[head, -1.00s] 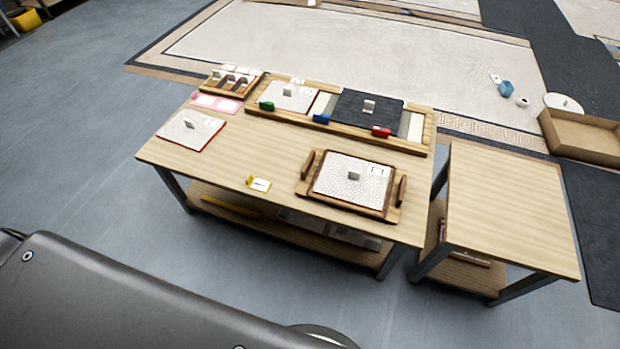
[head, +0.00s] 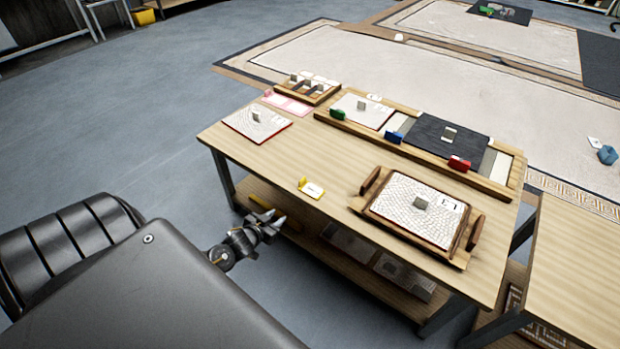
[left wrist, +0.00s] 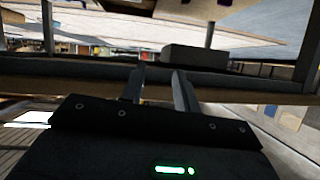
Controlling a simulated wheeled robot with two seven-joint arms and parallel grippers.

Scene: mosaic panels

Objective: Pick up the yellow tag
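The yellow tag (head: 303,183), with a white label (head: 313,190), stands on the wooden table (head: 253,160) near its front edge, left of a wooden tray. My left gripper (head: 278,219) is in front of the table, below and left of the tag, apart from it. Its fingers are spread with nothing between them. The left wrist view also shows the two apart fingers of the left gripper (left wrist: 157,80), facing the table's edge and legs. The tag is not seen in that view. My right gripper is not in view.
The wooden tray (head: 372,229) with handles holds a mosaic panel right of the tag. A long frame (head: 345,127) with green, blue and red tags lies behind. A white panel (head: 256,123) lies at left. A lower shelf (head: 345,262) and a second table (head: 570,262) are near.

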